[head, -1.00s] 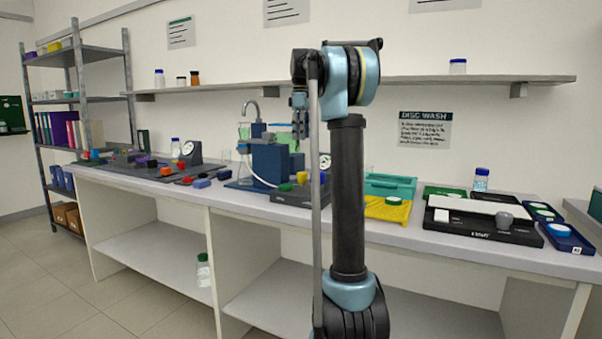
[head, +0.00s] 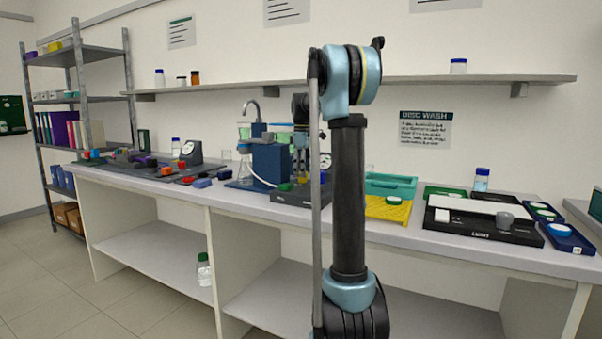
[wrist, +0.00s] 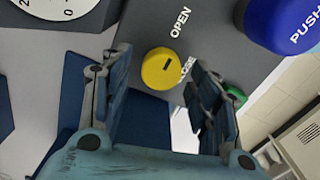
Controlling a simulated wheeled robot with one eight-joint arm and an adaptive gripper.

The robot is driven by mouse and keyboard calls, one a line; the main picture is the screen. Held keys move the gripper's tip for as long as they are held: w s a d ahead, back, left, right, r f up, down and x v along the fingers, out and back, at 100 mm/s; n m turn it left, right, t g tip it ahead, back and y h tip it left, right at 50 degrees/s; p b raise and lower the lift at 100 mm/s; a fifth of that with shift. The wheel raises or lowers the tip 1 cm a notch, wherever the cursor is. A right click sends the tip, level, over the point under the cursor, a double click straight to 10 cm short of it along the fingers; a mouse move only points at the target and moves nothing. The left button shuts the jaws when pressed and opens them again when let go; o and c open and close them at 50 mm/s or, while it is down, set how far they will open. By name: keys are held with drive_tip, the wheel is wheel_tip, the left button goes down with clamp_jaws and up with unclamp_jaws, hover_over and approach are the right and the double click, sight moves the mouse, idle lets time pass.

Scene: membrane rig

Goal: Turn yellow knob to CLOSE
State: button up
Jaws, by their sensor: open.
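The yellow knob (wrist: 161,69) sits on a grey panel in the wrist view. It is round, with a small dark mark on its face. The word OPEN (wrist: 180,22) is printed above it, and CLOSE (wrist: 187,68) is to its right, partly covered by a finger. My gripper (wrist: 158,76) is open, with one finger on each side of the knob in the picture. I cannot tell whether either finger touches it.
A blue PUSH button (wrist: 283,22) is at the upper right of the wrist view. A green knob (wrist: 237,95) shows behind the right finger. A white dial (wrist: 48,5) is at upper left. A blue block (head: 270,163) stands left of my gripper in the head view.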

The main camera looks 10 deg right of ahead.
drive_tip(key=shift+f, duration=0.15)
drive_tip(key=shift+c, duration=0.3)
drive_tip(key=c, duration=1)
